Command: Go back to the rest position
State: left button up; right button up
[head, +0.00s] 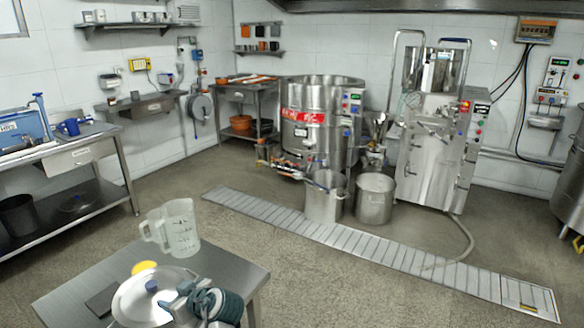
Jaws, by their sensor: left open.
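What shows of my left gripper (187,298) is a small grey-blue part low in the head view, over the near steel table (240,268). It is open, and I see nothing held in it. It is close to the right side of a round steel lid (146,300) with a dark blue knob. A dark teal coiled item (216,305) is just to its right; whether they touch I cannot tell. A clear measuring jug (178,230) stands upright toward the back of the table. My right gripper is not in view.
A yellow item (144,267) and a dark flat piece (101,301) lie on the near table. Two steel pots (375,200) stand by the large kettle (310,130) and the mill (436,150). A drain grate (350,240) crosses the open floor. A sink bench (80,152) is at left.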

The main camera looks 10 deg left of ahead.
pick_arm(q)
jog(key=s+f+m+h, duration=0.25)
jog(key=s+f, duration=0.25)
jog(key=s, duration=0.3)
jog(key=s+f+m+h, duration=0.2)
jog(key=s+f+m, duration=0.1)
jog(key=s+f, duration=0.3)
jog(key=s+d+m+g+h, duration=0.1)
jog(key=s+d+m+h, duration=0.25)
jog(key=s, duration=0.55)
jog(key=s+d+m+g+h, duration=0.1)
jog(key=s+d+m+h, duration=0.3)
jog(key=s, duration=0.6)
notch_tip(320, 180, down, 23)
jog(key=w+a+g+y, duration=0.1)
jog(key=w+a, duration=0.1)
jog(key=s+f, duration=0.6)
jog(key=f, duration=0.3)
jog(key=s+a+f+g, duration=0.1)
jog(key=s+f, duration=0.5)
jog(key=f, duration=0.4)
jog(key=shift+s+a+f+p, duration=0.15)
jog(key=shift+f+p, duration=0.05)
jog(key=shift+p, duration=0.25)
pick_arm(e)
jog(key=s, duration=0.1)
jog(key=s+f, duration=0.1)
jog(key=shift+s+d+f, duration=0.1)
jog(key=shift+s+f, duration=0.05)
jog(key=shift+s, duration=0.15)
